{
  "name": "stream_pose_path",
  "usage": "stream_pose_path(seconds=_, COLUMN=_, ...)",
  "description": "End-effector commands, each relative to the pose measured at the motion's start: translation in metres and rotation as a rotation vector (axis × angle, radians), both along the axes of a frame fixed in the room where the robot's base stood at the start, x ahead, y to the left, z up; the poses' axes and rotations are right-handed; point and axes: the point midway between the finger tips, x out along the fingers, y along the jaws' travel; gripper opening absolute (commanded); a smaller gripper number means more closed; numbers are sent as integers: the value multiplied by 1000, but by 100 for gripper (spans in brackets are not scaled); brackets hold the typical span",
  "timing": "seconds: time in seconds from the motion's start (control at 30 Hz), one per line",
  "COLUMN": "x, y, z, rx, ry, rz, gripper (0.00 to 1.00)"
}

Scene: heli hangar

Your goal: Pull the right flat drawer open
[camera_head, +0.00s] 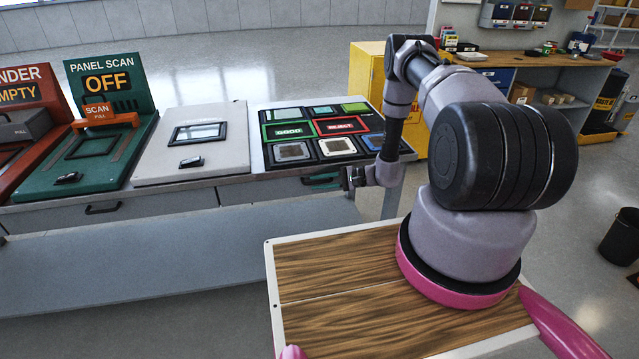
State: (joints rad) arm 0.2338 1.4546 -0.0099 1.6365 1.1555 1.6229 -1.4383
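The right flat drawer (262,190) is a grey front under the top of the metal bench, right of the left drawer (150,206). It looks flush with the bench front. Its teal handle (322,180) shows near its right end, partly covered by my arm's end. My gripper (348,178) is small and dark in this view, just right of the handle and close to it. I cannot tell whether it touches the handle, or whether its fingers are open or shut.
The bench top (250,172) carries a green panel scan station (95,140), a grey box with a screen (195,145) and a black sorting board (318,132). A lower shelf (180,255) runs beneath. A yellow cabinet (368,75) stands behind my arm. A black bin (622,238) stands far right.

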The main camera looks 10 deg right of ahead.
Motion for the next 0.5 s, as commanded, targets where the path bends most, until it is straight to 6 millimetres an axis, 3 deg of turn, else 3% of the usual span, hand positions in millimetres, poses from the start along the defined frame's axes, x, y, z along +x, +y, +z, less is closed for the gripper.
stream_pose_path(seconds=0.17, x=0, y=0, z=0, rx=0, ry=0, rz=0, gripper=27)
stream_pose_path(seconds=0.23, x=0, y=0, z=0, rx=0, ry=0, rz=0, gripper=0)
stream_pose_path(seconds=0.5, x=0, y=0, z=0, rx=0, ry=0, rz=0, gripper=0)
